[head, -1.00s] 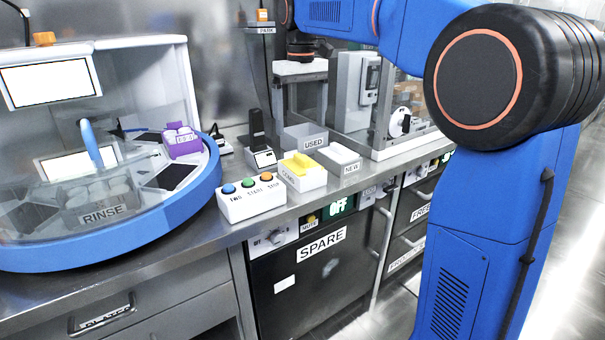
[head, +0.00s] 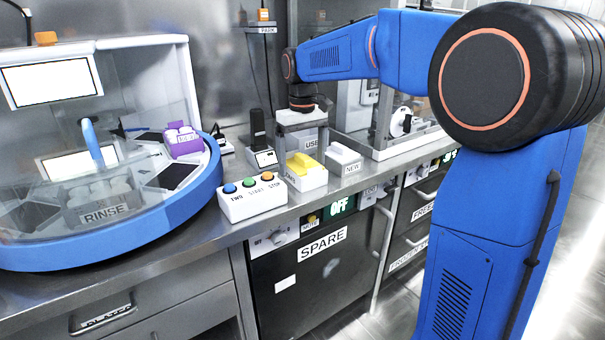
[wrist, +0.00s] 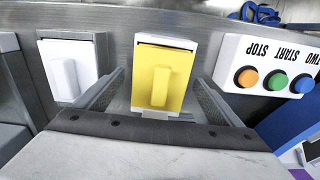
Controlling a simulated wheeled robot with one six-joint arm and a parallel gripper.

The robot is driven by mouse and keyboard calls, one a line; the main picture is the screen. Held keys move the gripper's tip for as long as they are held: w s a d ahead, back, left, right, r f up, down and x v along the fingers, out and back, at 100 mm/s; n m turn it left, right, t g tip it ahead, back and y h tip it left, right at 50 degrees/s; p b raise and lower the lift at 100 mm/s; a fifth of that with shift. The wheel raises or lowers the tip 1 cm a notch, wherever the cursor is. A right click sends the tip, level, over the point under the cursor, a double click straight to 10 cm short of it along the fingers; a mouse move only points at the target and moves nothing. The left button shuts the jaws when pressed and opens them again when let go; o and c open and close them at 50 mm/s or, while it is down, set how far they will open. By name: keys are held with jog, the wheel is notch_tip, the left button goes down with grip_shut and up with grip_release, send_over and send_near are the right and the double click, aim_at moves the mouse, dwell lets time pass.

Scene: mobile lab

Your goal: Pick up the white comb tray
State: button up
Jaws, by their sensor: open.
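A white tray (head: 312,181) with a label that looks like COMB stands on the steel counter with a yellow, ridged piece (head: 302,163) on top. In the wrist view the white tray (wrist: 168,42) shows as a rim around the yellow piece (wrist: 160,75). A second white box (head: 345,161), labelled NEW, is just right of it; in the wrist view the white box (wrist: 70,68) is on the left, with a white ridge. My gripper (head: 301,157) is open and empty above the COMB tray. In the wrist view its fingers (wrist: 159,80) are either side of the yellow piece, apparently not touching.
A button box (head: 252,197) stands left of the tray. A grey USED bin (head: 311,142) is partly hidden behind my gripper. A black handset on a stand (head: 259,150) is behind left. A blue-rimmed RINSE machine (head: 170,220) fills the left. The counter's front edge is close.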

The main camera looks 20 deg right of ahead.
jog(key=shift+f, duration=0.2)
jog(key=c, duration=1.2)
jog(key=shift+o, duration=0.2)
